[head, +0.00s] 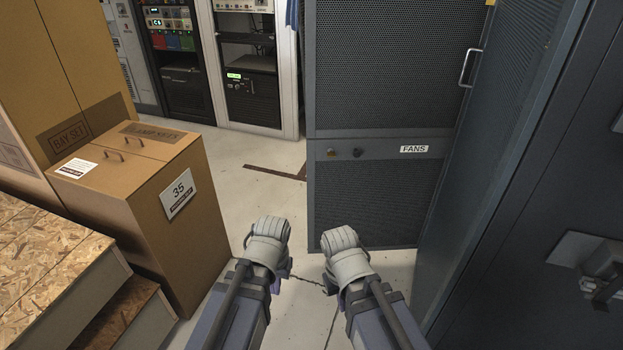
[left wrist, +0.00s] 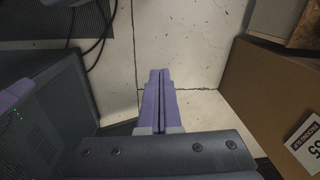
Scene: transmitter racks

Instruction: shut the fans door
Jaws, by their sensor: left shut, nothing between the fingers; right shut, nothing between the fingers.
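The fans door (head: 375,195) is the dark grey mesh panel low on the grey cabinet, with a white FANS label and two small knobs along its top. It looks nearly flush with the cabinet; I cannot tell whether it is fully shut. My left gripper (head: 284,266) and my right gripper (head: 329,281) are in front of the door and apart from it, mostly hidden behind their wrists in the head view. In the left wrist view my left gripper (left wrist: 160,76) has its fingers together over the pale floor, holding nothing. My right gripper is also shut and empty.
An upper mesh door (head: 390,65) with a handle is above the fans door. A tall dark panel (head: 510,140) stands close on the right. A brown box (head: 150,205) marked 35 and wooden steps (head: 60,270) are at left. Pale floor (head: 265,185) is clear between.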

